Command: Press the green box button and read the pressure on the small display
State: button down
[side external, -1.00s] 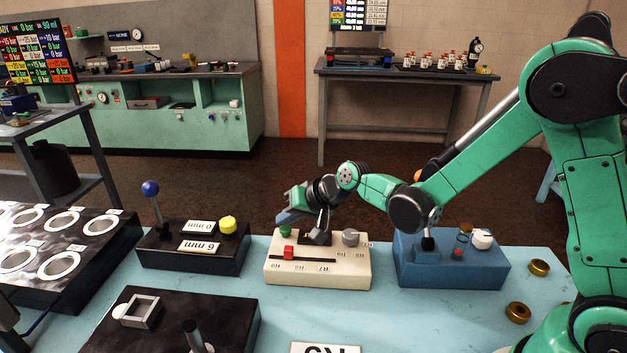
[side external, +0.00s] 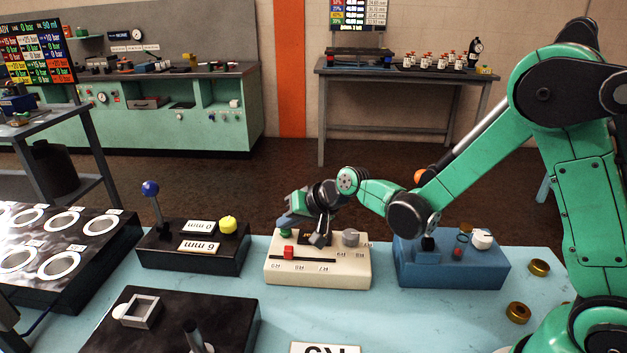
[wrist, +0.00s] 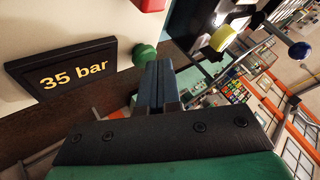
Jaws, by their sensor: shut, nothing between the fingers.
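The green button (side external: 285,233) sits on the back left of a cream box (side external: 318,275) in the side view. In the wrist view, the green button (wrist: 146,56) is right beside the tips of my fingers. The small dark display (wrist: 65,68) reads "35 bar" in yellow; in the side view it is partly hidden behind a part of my wrist. My gripper (side external: 284,219) is shut and empty, its tips just above the button. Its blue-grey fingers also show in the wrist view (wrist: 158,84). I cannot tell whether they touch the button.
The cream box also carries a red slider (side external: 288,252) and a grey knob (side external: 350,238). A black box with a yellow knob (side external: 228,225) and a blue-ball lever (side external: 150,188) stands left. A blue box (side external: 455,270) stands right.

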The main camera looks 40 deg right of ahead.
jog(key=shift+r, duration=0.95)
jog(key=shift+r, duration=2.5)
jog(key=n+h, duration=0.2)
send_near(289, 232)
notch_tip(289, 232, up, 5)
jog(key=s, duration=0.2)
jog(key=s+d+f+n+g+h, duration=0.1)
jog(key=s+d+n, duration=0.1)
jog(key=s, duration=0.5)
jog(key=shift+s+d+f+n+g, duration=0.2)
jog(key=shift+s+d+n+g, duration=0.15)
jog(key=shift+d, duration=0.25)
